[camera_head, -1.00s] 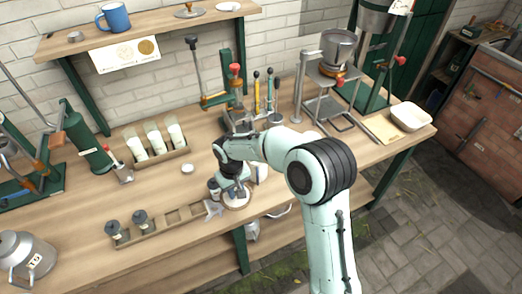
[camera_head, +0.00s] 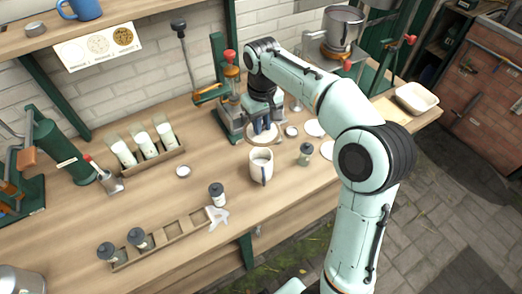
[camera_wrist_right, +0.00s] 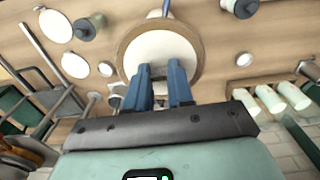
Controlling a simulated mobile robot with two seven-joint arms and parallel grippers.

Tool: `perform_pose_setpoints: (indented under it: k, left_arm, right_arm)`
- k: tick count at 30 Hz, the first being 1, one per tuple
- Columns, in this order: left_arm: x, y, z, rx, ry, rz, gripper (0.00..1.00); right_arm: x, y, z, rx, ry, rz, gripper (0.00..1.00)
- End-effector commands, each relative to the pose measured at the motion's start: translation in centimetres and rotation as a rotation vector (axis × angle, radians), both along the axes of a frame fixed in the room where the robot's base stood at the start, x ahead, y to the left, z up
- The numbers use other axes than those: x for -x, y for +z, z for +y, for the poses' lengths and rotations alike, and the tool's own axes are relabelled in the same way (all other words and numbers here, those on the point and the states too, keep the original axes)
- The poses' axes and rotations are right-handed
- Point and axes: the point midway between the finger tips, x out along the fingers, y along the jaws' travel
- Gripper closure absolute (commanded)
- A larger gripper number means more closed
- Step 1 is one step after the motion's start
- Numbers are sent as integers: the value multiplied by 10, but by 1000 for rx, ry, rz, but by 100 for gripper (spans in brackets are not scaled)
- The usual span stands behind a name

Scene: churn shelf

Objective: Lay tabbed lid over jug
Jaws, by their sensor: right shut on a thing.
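The cream jug (camera_head: 258,172) stands upright on the bench, open at the top, with a dark upright stripe on its near side. The tabbed lid is a round disc (camera_wrist_right: 160,47), pale with a brown rim. My right gripper (camera_head: 264,130) is shut on it, behind the jug and apart from it. In the head view the lid's pale edge (camera_head: 279,137) shows under the fingers. In the right wrist view my right gripper's blue fingers (camera_wrist_right: 162,68) overlap the disc; the tab between them is hidden. My left gripper is not in view.
A green press (camera_head: 232,112) stands behind, close to my gripper. A wooden rack (camera_head: 165,243) with jars is front left. The bench left of the jug is mostly clear.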

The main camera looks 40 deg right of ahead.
Motion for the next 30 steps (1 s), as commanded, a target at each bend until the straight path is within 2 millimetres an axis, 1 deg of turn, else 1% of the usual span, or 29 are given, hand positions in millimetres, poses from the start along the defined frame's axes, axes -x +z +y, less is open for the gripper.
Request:
perform_pose_setpoints:
  k: [1, 3, 6, 9, 13, 18, 22, 30]
  left_arm:
    - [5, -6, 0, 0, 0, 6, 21]
    - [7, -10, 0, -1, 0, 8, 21]
    - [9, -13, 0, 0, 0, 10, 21]
    - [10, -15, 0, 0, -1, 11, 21]
    - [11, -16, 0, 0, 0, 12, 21]
    - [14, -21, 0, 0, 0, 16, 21]
    - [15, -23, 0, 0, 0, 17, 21]
    - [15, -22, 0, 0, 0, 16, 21]
  right_arm:
    - [2, -19, 0, 0, -1, 7, 100]
    - [1, -35, 0, -1, -1, 6, 100]
    - [0, -55, 0, 0, 0, 4, 100]
    - [0, -65, 0, 1, -1, 2, 100]
    - [-1, -74, 0, 1, -2, 1, 100]
    - [0, -101, 0, 0, -1, 3, 100]
    - [-1, -112, 0, 0, -2, 0, 100]
    - [-1, -112, 0, 0, -1, -1, 100]
